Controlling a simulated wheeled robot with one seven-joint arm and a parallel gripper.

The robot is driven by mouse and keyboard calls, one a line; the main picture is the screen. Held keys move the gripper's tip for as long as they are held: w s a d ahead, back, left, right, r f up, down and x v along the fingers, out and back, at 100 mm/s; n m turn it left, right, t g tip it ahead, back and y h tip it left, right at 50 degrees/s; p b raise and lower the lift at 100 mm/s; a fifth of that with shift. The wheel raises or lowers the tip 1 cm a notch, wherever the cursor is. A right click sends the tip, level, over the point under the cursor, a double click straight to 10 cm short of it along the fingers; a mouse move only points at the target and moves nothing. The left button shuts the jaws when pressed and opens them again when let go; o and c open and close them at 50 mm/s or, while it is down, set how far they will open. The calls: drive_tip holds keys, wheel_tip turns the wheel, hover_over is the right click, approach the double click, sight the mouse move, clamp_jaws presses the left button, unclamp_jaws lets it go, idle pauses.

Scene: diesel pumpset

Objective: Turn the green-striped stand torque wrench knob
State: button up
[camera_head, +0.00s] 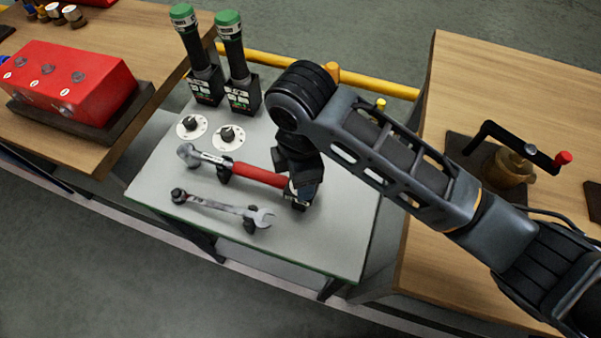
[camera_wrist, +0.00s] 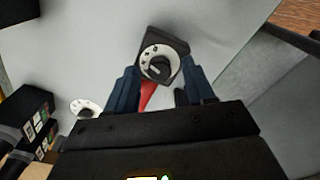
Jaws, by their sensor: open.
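A torque wrench with a red handle (camera_head: 258,174) and a silver ratchet head lies raised on a stand on the grey bench (camera_head: 345,235). My gripper (camera_head: 304,188) is over its right end and hides much of the end knob in the head view. In the wrist view, a white-dialed round knob (camera_wrist: 157,62) on a dark square block shows between the tips of my gripper (camera_wrist: 159,76). The fingers are open, one at each side; contact cannot be told. Part of the red handle (camera_wrist: 148,96) shows below the knob. I cannot make out a green stripe on the stand.
A silver wrench (camera_head: 220,206) lies in front. Two white dials (camera_head: 192,126) (camera_head: 229,137) and two green-capped tools (camera_head: 205,70) (camera_head: 238,70) in black holders stand at left. A yellow rail (camera_head: 270,60) runs behind. Wooden tables flank the bench; the right one bears a crank (camera_head: 515,150).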

wheel_tip(320, 180, up, 8)
drive_tip(key=shift+f, duration=0.1)
idle(0.4)
idle(0.4)
